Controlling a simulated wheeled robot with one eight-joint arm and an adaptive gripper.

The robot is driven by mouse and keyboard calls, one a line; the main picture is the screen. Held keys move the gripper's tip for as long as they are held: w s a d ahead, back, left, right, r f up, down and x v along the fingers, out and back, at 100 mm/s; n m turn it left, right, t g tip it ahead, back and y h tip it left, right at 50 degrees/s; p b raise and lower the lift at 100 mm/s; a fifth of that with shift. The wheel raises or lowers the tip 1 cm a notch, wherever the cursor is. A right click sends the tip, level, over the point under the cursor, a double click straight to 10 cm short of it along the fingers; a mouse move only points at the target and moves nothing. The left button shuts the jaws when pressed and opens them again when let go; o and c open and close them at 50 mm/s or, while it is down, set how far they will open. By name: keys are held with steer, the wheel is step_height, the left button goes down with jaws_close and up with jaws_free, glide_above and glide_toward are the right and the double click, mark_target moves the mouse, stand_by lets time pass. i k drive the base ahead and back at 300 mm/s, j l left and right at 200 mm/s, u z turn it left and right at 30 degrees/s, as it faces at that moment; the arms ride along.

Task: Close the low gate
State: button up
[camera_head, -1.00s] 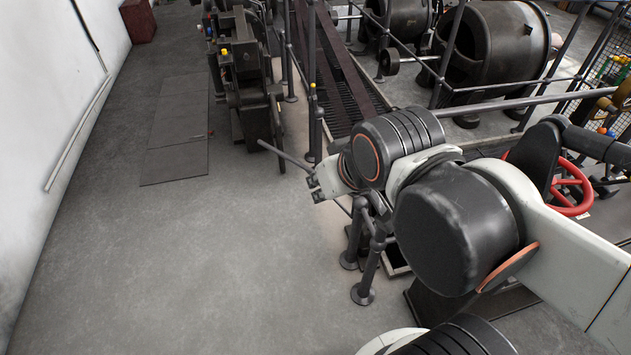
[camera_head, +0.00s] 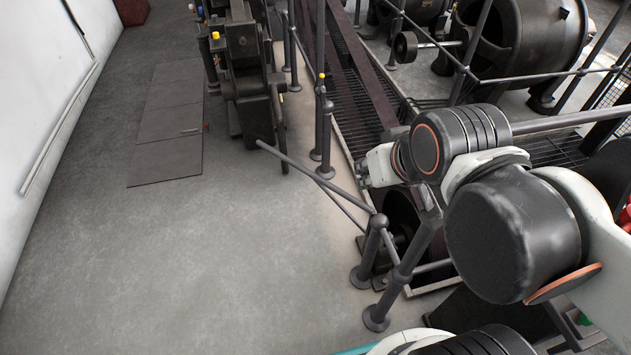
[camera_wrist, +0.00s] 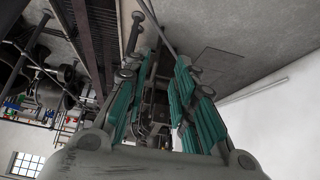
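The low gate (camera_head: 302,174) is a dark bar with a second rail below it. A rail that looks like the gate's shows at the top of the wrist view (camera_wrist: 160,28), beyond the fingers. My gripper (camera_wrist: 155,78) has teal-padded fingers spread apart, with nothing seen between them. Contact with the gate cannot be told.
A dark machine (camera_head: 246,85) stands beyond the gate's free end. Black dynamos (camera_head: 525,38) stand behind railings at the back right. A grated belt channel (camera_head: 345,85) runs behind the posts. The grey aisle floor (camera_head: 190,260) is clear, with dark plates (camera_head: 168,120) near the white wall.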

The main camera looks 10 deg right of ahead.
mark_target(321, 181)
steer(key=i+j+u, duration=0.5)
steer(key=i+u, duration=0.55)
steer(key=i, duration=0.2)
